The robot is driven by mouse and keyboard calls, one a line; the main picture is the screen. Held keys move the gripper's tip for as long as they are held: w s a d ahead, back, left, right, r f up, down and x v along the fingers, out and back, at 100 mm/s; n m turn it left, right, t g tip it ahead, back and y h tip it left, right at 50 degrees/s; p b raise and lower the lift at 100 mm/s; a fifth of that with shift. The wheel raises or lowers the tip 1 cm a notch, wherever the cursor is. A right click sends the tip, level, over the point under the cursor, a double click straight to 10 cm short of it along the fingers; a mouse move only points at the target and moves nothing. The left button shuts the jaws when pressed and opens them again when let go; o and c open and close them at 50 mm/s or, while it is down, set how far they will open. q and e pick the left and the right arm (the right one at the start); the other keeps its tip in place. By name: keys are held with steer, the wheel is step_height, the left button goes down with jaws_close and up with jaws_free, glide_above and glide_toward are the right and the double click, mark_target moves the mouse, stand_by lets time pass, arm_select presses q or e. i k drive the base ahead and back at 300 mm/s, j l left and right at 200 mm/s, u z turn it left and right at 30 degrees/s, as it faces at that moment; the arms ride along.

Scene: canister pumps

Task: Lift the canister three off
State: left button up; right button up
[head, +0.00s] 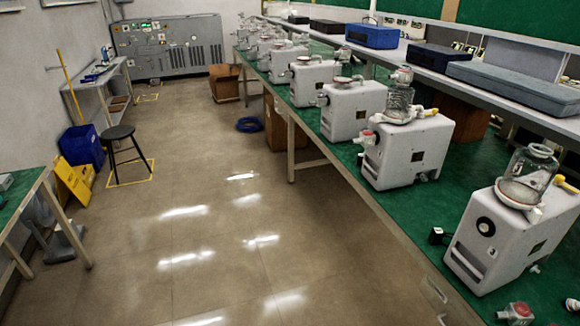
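The nearest pump (467,258) is a pale box marked "3" with a dark round dial, on the green bench top at the front right. A clear glass canister (530,172) with a rounded top ring sits upright on top of this pump. A yellow part shows beside the canister at the right edge. A second pump (400,158) behind it also carries a clear canister (398,98), with a red and grey cap above. I cannot make out a number on that pump. Neither of my grippers is in view.
More pale pumps (350,110) stand in a row along the bench (395,225). A red-topped fitting (515,313) lies near the front edge and a small black block (437,236) beside the nearest pump. The brown floor left of the bench is open; a black stool (118,132) stands farther left.

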mark_target(530, 172)
steer(key=z, duration=1.5)
